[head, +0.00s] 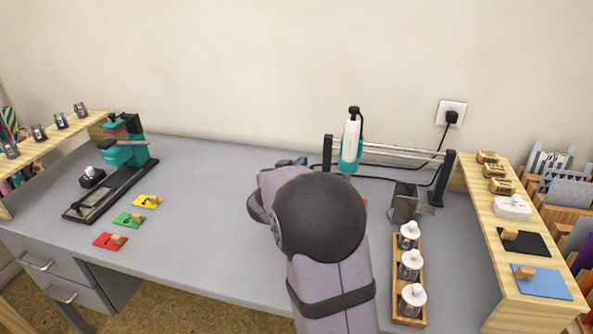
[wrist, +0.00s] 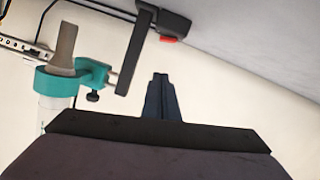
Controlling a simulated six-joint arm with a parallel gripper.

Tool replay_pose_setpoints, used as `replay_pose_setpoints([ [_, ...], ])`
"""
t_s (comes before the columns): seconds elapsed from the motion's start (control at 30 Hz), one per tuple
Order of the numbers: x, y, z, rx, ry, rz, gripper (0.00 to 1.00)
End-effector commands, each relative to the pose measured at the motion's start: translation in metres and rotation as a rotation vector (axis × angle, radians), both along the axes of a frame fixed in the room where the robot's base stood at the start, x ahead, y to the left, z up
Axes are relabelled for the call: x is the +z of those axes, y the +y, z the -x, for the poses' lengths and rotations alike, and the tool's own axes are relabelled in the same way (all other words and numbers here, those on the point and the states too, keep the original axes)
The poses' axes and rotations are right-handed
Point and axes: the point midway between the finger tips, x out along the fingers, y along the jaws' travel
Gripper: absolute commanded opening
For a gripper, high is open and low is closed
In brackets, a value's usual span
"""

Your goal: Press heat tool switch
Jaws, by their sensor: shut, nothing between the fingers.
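The heat tool (head: 350,143) is white with a teal collar and hangs upright on a dark stand with a metal rail at the back of the desk. In the wrist view its grey nozzle (wrist: 63,48) and teal clamp (wrist: 75,78) show at the left. A red switch (wrist: 167,40) sits on a black block at the foot of a stand post (wrist: 133,55). My gripper (wrist: 160,78) is shut and empty, its tips apart from the switch and appearing just below it in the wrist view. In the head view my arm hides most of the gripper and the switch.
A rack of white-topped jars (head: 408,278) and a grey metal holder (head: 404,203) stand right of my arm. A black cable runs from the wall socket (head: 451,113) behind the stand. Coloured inkpads (head: 129,219) and a teal press (head: 124,155) are at the left.

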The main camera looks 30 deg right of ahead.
Motion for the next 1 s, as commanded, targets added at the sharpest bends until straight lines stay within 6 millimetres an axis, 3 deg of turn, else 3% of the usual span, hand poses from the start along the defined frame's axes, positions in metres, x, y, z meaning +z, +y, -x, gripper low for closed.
replay_pose_setpoints([
  [0.27,-0.016,-0.035,-0.031,-0.001,0.002,0.0,0.0],
  [0.53,-0.045,-0.038,-0.025,0.0,0.002,-0.001,0.0],
  [1.0,-0.05,-0.038,-0.024,0.001,0.0,0.0,0.0],
])
